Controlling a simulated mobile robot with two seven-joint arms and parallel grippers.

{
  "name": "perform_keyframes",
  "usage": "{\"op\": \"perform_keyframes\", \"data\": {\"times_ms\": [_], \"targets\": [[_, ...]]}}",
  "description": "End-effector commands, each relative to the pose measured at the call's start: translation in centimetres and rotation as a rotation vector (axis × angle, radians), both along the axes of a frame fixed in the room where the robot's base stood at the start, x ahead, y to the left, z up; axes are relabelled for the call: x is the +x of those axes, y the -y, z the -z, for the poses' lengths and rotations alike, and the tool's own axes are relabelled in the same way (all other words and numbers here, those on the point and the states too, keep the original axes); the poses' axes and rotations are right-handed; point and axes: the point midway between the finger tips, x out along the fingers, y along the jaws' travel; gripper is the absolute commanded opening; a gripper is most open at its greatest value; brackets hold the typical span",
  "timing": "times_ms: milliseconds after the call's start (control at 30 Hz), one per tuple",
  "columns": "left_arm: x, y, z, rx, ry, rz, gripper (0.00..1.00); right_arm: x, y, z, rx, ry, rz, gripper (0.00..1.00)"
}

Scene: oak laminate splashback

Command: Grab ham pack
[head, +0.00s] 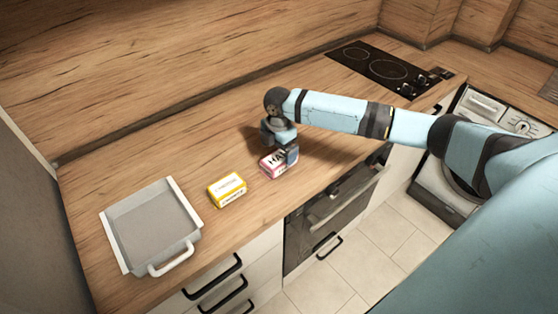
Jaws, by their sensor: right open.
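The ham pack (270,166) is a small pink and white box with dark lettering. It lies on the wooden counter near its front edge. My right gripper (280,150) is at the pack, pointing down, with one finger in front of its right end. The gripper is open, and its fingers appear to be on either side of the pack. The gripper hides the pack's far right part. Whether the fingers touch it cannot be told. My left gripper is not in view.
A yellow and white box (227,190) lies left of the ham pack. A grey tray (186,250) with white handles stands farther left. A black cooktop (378,66) is at the back right. The counter behind the boxes is clear. An oven (330,212) is below.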

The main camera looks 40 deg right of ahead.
Motion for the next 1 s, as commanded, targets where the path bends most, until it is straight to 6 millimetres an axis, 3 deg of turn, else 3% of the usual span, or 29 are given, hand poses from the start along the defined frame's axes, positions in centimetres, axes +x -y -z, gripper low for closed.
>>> {"op": "perform_keyframes", "data": {"times_ms": [300, 567, 600, 833, 867, 1000], "targets": [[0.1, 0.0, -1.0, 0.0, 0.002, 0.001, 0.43, -0.2, 0.0, 4.3, 0.0, -0.002, 0.001, 0.99], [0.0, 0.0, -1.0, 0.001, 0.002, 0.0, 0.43, -0.2, 0.1, 4.8, -0.001, 0.0, 0.0, 0.99], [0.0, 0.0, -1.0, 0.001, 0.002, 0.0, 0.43, -0.2, 0.1, 4.8, -0.001, 0.0, 0.0, 0.97], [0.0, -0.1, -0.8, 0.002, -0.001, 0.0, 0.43, -0.2, 0.1, 4.8, -0.001, 0.0, 0.0, 0.44], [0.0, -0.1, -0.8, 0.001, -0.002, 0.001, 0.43, -0.2, 0.1, 4.8, -0.001, 0.0, 0.0, 0.4], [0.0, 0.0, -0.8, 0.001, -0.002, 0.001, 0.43, -0.2, 0.1, 4.7, -0.001, 0.0, 0.0, 0.4]]}}
